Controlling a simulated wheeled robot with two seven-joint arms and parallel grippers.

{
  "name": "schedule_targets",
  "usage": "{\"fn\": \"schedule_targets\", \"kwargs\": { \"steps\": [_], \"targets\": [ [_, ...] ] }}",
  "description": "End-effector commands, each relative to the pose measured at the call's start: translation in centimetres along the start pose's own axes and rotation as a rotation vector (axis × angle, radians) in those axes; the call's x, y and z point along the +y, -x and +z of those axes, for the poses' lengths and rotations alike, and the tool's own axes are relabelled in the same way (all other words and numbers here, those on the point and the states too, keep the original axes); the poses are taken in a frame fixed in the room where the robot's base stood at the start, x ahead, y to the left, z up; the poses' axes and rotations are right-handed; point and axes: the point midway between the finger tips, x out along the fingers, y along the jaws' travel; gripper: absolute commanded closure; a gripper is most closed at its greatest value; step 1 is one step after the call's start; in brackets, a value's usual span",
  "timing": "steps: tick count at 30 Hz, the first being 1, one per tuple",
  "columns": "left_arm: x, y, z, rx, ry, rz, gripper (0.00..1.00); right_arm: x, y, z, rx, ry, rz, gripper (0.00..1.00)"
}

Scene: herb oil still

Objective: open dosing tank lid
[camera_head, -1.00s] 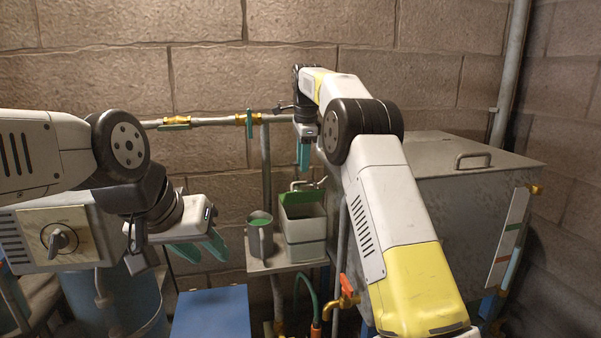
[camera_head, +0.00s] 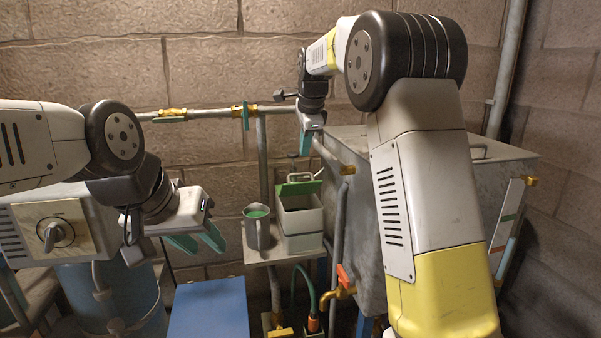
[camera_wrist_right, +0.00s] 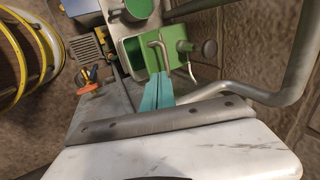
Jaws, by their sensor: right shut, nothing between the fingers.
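The dosing tank (camera_head: 302,222) is a small pale box on a shelf, with a green lid (camera_head: 298,188) that carries a bent metal handle (camera_head: 297,176). The lid looks raised at the back, with the opening showing in front of it. My right gripper (camera_head: 305,152) is above the tank, pointing down, shut and empty. In the right wrist view its teal fingertips (camera_wrist_right: 157,78) overlap the view of the lid (camera_wrist_right: 174,42) near the handle (camera_wrist_right: 157,46); I cannot tell whether they touch. My left gripper (camera_head: 198,246) is open and empty, left of the shelf.
A grey mug (camera_head: 257,228) with green contents stands left of the tank on the shelf (camera_head: 262,257). A large metal tank (camera_head: 360,215) is to the right, partly behind my right arm. A pipe with brass valves (camera_head: 210,113) runs along the wall. A blue panel (camera_head: 208,308) is below.

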Motion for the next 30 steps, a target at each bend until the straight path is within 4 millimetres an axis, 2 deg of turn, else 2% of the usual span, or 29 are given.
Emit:
{"fn": "schedule_targets", "kwargs": {
  "steps": [4,7,21,25,30],
  "targets": [
    [0.0,0.0,0.0,0.000,0.000,0.000,0.64,1.1,0.3,-0.3,-0.007,-0.007,-0.028,1.00],
    [0.0,0.0,0.0,0.000,0.000,0.000,0.64,1.2,-0.3,-0.3,-0.008,-0.009,-0.032,1.00],
    [0.0,0.0,0.0,0.000,0.000,0.000,0.64,0.9,-8.1,-0.3,-0.007,-0.008,-0.029,1.00],
    [0.0,0.0,0.0,0.000,0.000,0.000,0.64,0.8,-9.2,-0.3,-0.007,-0.008,-0.031,1.00],
    [0.0,0.0,0.0,0.000,0.000,0.000,0.64,0.8,-9.7,-0.3,-0.008,-0.009,-0.032,1.00]
  ]
}}
